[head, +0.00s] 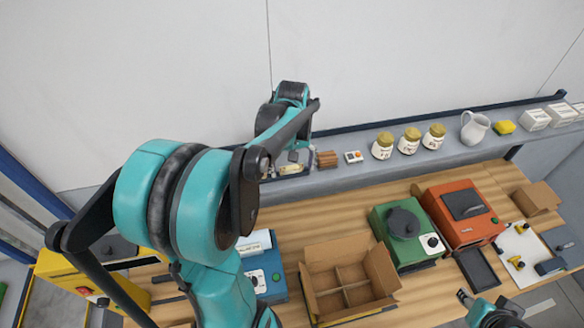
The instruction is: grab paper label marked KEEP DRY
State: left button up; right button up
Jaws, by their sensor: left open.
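I cannot make out a paper label marked KEEP DRY; print in this view is too small to read. A small white card-like item with an orange spot (354,157) lies on the grey shelf. My left arm reaches across the picture to the shelf. My left gripper (297,158) is small, partly hidden by its own arm, and open at the shelf, left of a small brown stack (327,159). A pale item (290,169) lies close by it; I cannot tell if they touch. Part of my right arm, perhaps its gripper (487,304), shows at the bottom right edge.
Jars with gold lids (409,143), a white pitcher (474,128), a yellow block (504,127) and white boxes (535,119) stand along the shelf. Below, the wooden bench (330,215) holds an open divided carton (322,257), a green machine (388,218) and a red machine (437,203).

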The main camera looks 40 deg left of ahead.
pick_arm(q)
jog(key=shift+s+f, duration=0.1)
jog(key=shift+f, duration=0.1)
jog(key=c, duration=0.8)
jog(key=shift+o, duration=0.2)
jog(key=shift+r, duration=0.1)
